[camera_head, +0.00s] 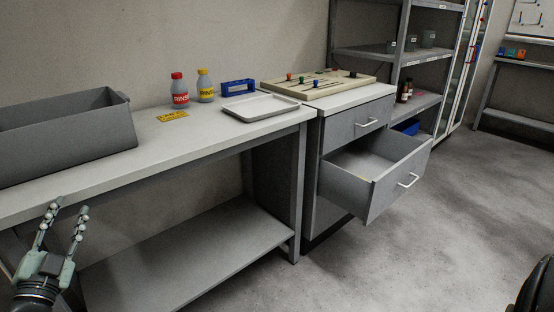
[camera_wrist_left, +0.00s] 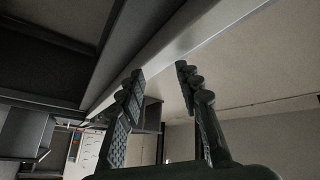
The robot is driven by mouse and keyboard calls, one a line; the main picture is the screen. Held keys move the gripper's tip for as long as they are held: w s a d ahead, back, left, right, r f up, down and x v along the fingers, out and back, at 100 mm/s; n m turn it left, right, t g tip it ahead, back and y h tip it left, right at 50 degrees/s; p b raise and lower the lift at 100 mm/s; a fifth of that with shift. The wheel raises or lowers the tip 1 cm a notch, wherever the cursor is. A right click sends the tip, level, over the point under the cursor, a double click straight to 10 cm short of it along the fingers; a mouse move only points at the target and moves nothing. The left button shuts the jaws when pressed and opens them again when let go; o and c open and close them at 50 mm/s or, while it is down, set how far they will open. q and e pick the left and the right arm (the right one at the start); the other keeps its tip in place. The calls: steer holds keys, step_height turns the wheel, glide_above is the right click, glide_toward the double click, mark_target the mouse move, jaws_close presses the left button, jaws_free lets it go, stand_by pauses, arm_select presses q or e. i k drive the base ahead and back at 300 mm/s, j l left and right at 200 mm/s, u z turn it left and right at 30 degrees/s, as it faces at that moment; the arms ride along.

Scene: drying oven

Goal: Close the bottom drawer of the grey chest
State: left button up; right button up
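The grey chest (camera_head: 312,215) stands at the right end of the workbench. Its lower drawer (camera_head: 345,190) is pulled far out and looks empty, with a pale bar handle (camera_head: 408,180) on its front. The upper drawer (camera_head: 357,125) of the chest is shut. My left gripper (camera_head: 67,211) is at the lower left, in front of the bench, far from the drawer. It is open and empty, fingers pointing up. In the left wrist view its two fingers (camera_wrist_left: 160,72) are apart near the bench edge. My right gripper is not seen.
The workbench (camera_head: 215,125) holds a grey bin (camera_head: 65,140), two bottles (camera_head: 180,92), a blue rack (camera_head: 238,87) and a tray (camera_head: 262,107). A board with pegs (camera_head: 318,88) lies on the chest. Open floor (camera_head: 430,250) lies before the drawer.

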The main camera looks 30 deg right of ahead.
mark_target(392, 162)
steer(key=i+z, duration=0.1)
steer(key=z, duration=1.4)
steer(key=k+l+z, duration=0.1)
steer(key=z, duration=0.35)
